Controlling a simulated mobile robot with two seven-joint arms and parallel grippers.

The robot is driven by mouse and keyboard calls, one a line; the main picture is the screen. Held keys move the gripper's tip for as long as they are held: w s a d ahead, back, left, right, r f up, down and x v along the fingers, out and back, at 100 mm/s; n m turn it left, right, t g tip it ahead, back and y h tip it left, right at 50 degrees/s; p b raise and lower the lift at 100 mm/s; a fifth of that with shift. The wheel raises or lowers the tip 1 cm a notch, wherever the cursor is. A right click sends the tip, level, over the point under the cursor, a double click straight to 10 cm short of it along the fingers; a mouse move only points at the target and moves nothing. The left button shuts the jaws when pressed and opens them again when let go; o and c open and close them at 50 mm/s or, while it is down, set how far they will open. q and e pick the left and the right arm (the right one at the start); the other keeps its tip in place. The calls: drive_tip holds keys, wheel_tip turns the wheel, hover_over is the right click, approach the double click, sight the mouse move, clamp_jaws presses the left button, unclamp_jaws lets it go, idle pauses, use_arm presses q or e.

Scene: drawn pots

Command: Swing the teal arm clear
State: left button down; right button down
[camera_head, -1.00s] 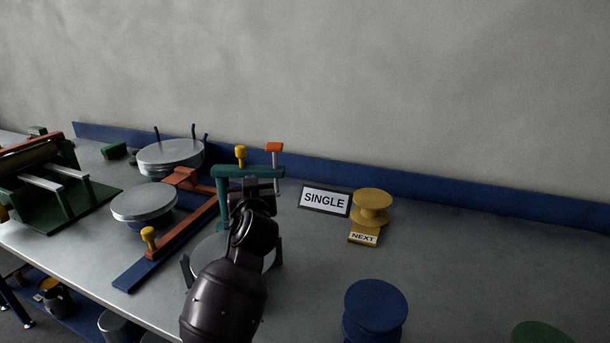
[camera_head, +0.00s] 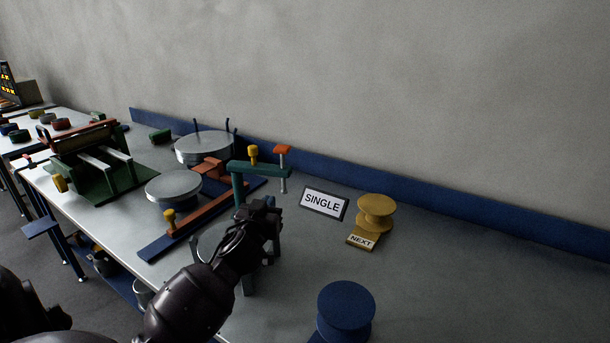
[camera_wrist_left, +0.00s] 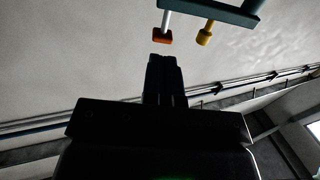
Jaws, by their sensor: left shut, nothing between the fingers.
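The teal arm (camera_head: 262,170) stands on a teal post at its left end, above a round pale plate (camera_head: 208,243) that my arm partly hides. A yellow knob (camera_head: 252,154) and an orange-capped rod (camera_head: 283,165) are on it. My left gripper (camera_head: 264,205) is shut and empty, just below and in front of the teal arm in the head view. In the left wrist view the shut fingers (camera_wrist_left: 164,62) point toward the orange cap (camera_wrist_left: 162,36), with the teal arm (camera_wrist_left: 225,11) and yellow knob beyond; they appear apart from it. My right gripper is not in view.
A rust-coloured arm (camera_head: 195,222) and silver discs (camera_head: 173,187) stand left of it. A SINGLE sign (camera_head: 324,203), a yellow spool (camera_head: 376,212) with a NEXT tag and a blue spool (camera_head: 346,311) are right. The bench between is clear.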

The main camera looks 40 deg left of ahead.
use_arm(q)
drive_tip(key=p, duration=0.2)
approach(288, 174)
drive_tip(key=x, duration=0.5)
drive_tip(key=shift+w+a+r, duration=0.1)
drive_tip(key=shift+a+r, duration=0.05)
drive_tip(key=shift+x, duration=1.1)
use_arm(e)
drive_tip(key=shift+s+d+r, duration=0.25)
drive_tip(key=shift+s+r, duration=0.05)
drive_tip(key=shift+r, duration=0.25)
